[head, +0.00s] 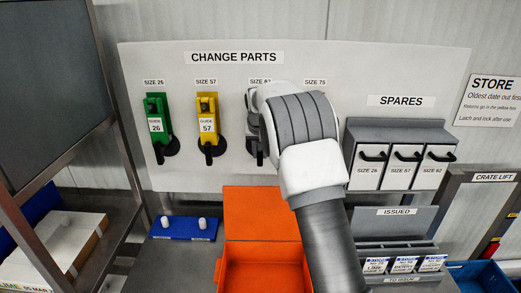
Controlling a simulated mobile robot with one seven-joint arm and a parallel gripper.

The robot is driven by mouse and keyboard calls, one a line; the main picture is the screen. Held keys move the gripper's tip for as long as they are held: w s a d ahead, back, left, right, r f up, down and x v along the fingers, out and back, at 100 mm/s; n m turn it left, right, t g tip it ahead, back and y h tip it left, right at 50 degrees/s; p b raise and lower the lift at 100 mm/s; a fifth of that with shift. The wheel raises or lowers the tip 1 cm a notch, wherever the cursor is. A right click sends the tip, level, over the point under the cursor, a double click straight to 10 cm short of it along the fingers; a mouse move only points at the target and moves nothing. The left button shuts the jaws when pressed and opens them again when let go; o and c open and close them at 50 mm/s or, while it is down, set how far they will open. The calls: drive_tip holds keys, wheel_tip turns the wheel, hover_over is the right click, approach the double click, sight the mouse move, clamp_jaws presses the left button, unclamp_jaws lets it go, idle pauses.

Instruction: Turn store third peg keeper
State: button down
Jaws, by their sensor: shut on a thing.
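The third peg, under the SIZE 62 label, carries a grey change part (250,103), mostly covered by my wrist. Its black keeper (259,155) shows just below, pointing down. My gripper (262,128) is at this peg, shut on the keeper as far as the view lets me tell. My white and grey wrist hides the fingers and the contact. The first peg holds a green size 26 guide (157,108) and the second a yellow size 57 guide (207,106), each with a black keeper at its foot. The fourth peg, SIZE 75, is hidden behind my wrist.
An open orange box (262,215) stands below the board. A blue tray (184,228) with two white pegs lies to its left. The grey spares cabinet (400,135) and issued rack (395,222) are at right. A dark shelf frame (112,120) borders the left.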

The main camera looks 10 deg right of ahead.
idle(0.5)
drive_tip(key=c, duration=0.7)
unclamp_jaws()
drive_tip(key=b+v, duration=0.1)
drive_tip(key=v, duration=0.7)
drive_tip(key=b+v, duration=0.1)
drive_tip(key=v, duration=0.8)
drive_tip(key=shift+a+r, duration=0.2)
drive_tip(key=shift+r, duration=0.05)
